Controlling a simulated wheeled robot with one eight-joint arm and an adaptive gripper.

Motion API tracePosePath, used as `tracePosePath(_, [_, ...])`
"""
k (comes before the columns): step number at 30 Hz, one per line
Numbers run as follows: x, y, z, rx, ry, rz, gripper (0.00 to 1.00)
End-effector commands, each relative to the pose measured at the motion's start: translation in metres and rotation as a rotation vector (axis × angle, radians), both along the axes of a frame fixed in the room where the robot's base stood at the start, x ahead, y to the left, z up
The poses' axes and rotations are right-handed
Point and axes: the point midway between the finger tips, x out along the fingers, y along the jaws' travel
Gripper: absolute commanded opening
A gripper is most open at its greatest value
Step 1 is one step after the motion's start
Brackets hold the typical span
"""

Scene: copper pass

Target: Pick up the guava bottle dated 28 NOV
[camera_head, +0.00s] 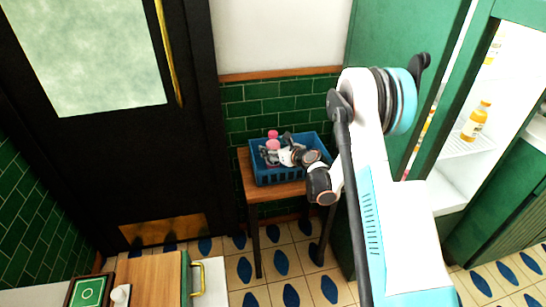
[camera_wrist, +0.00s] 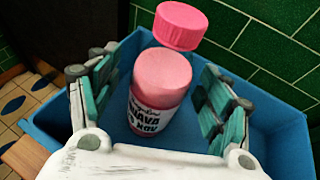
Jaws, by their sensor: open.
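A pink guava bottle (camera_wrist: 160,85) stands in a blue crate in the wrist view. Its label reads GUAVA with NOV below; the day number is not clear. A pink cap (camera_wrist: 180,25) shows just above the pink body, with a gap between them; I cannot tell whether a clear neck joins them. My gripper (camera_wrist: 158,72) is open, with one finger on each side of the bottle and visible space at both sides. In the head view my gripper (camera_head: 287,154) reaches into the crate beside the pink bottle (camera_head: 273,145), partly covering it.
The blue crate (camera_head: 290,175) stands on a small wooden table (camera_head: 250,186) against green tiles. Its walls (camera_wrist: 275,105) surround the gripper closely. An open fridge at right holds an orange bottle (camera_head: 476,121). A dark door (camera_head: 95,160) stands at left, a wooden counter (camera_head: 150,280) at front left.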

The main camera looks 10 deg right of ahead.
Motion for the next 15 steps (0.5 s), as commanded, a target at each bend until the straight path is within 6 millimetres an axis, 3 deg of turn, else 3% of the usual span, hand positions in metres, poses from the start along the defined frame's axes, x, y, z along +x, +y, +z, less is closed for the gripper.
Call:
tracePosePath(9, [0.0088, 0.0032, -0.0024, -0.001, 0.000, -0.001, 0.70])
tracePosePath(15, [0.0087, 0.0032, -0.0024, 0.000, 0.000, -0.001, 0.25])
